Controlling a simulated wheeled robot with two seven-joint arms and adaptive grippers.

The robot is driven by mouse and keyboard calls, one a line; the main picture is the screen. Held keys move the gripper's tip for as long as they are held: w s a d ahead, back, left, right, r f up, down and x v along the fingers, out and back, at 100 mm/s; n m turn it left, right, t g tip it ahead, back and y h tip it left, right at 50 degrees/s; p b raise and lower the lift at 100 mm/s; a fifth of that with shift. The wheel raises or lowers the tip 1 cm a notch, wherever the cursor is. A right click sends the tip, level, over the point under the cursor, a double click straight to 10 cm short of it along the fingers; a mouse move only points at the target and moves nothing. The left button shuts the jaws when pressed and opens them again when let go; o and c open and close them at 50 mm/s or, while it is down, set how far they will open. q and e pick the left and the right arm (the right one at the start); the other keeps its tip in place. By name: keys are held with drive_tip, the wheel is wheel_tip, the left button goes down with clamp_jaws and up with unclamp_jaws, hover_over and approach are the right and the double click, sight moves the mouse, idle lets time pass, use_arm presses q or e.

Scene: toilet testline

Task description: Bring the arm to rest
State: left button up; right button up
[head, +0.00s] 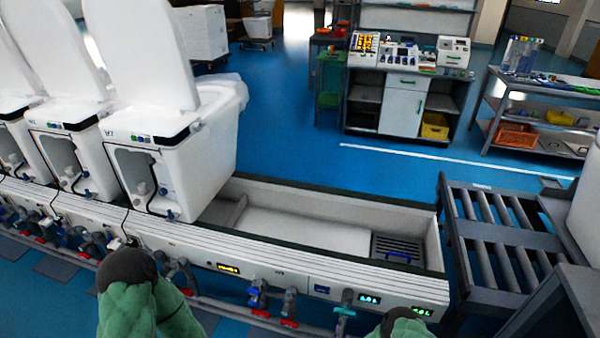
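A green-covered part of my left arm (138,305) with a dark cap rises at the bottom left, in front of the test line's front panel. It bends back down out of the picture. A small green part of my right arm (403,325) shows at the bottom edge, right of the middle. Neither gripper shows in the head view, so their fingers and anything in them are hidden. I cannot tell from this view whether the arms touch the line.
White toilets with raised lids (190,150) stand in a row on the test line (270,255) at the left. The trough to their right is open. Valves and pipes (260,295) run along its front. A roller conveyor (500,240) adjoins at the right. Blue floor lies behind.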

drive_tip(key=shift+a+r+n+g+y+p, duration=0.25)
drive_tip(key=shift+r+n+g+y+p, duration=0.25)
drive_tip(key=shift+n+g, duration=0.5)
drive_tip(key=s+a+r+n+g+y+p, duration=0.2)
drive_tip(key=s+r+n+g, duration=0.4)
drive_tip(key=s, duration=0.5)
drive_tip(key=s+a+r+n+g+y+p, duration=0.1)
drive_tip(key=s+r+n+g+y+p, duration=0.1)
drive_tip(key=s+r+n+g, duration=0.4)
drive_tip(key=s+y, duration=0.1)
drive_tip(key=s, duration=0.4)
drive_tip(key=shift+a+n, duration=0.3)
drive_tip(key=shift+a, duration=0.05)
